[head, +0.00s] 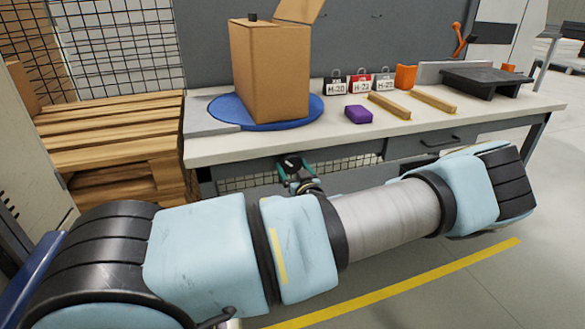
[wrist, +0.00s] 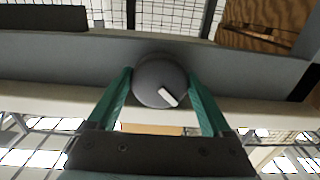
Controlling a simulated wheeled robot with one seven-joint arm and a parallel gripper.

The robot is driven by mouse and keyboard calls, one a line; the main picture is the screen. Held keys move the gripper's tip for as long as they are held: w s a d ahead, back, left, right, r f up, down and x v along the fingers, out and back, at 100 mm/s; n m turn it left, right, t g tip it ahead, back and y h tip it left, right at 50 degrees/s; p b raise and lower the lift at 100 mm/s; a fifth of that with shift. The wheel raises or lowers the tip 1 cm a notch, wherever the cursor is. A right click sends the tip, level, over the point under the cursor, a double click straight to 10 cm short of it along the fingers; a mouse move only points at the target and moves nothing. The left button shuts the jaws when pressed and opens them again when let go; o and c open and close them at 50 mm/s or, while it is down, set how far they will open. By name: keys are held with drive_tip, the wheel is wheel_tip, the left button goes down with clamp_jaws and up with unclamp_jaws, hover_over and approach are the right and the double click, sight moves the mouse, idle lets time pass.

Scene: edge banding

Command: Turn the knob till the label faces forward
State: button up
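The dark grey round knob (wrist: 153,80) is in the middle of the wrist view, in front of a grey rail. A short white label (wrist: 168,97) on its face sits toward the lower right and lies slanted. My gripper (wrist: 160,76) has its two teal fingers on either side of the knob, with the tips close against its edges. I cannot tell whether they press on it. In the head view my gripper (head: 297,177) is small, in front of the bench's front edge, with a dark round part at its far end. My arm hides the area below.
A workbench (head: 225,150) holds a cardboard box (head: 268,75) on a blue disc (head: 220,108), a purple block (head: 358,114), wooden strips (head: 390,106) and several labelled weights (head: 360,84). A pallet stack (head: 110,130) stands left. A yellow line (head: 400,285) marks open floor.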

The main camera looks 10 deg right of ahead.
drive_tip(key=c, duration=0.6)
drive_tip(key=shift+b, duration=0.3)
drive_tip(key=m+b, duration=0.2)
drive_tip(key=m, duration=0.2)
drive_tip(key=shift+f, duration=0.1)
drive_tip(key=m+b, duration=0.2)
drive_tip(key=m, duration=0.2)
drive_tip(key=shift+a+m, duration=0.1)
drive_tip(key=shift+m, duration=0.3)
drive_tip(key=o, duration=1.1)
drive_tip(key=shift+o, duration=0.2)
drive_tip(key=shift+s, duration=0.1)
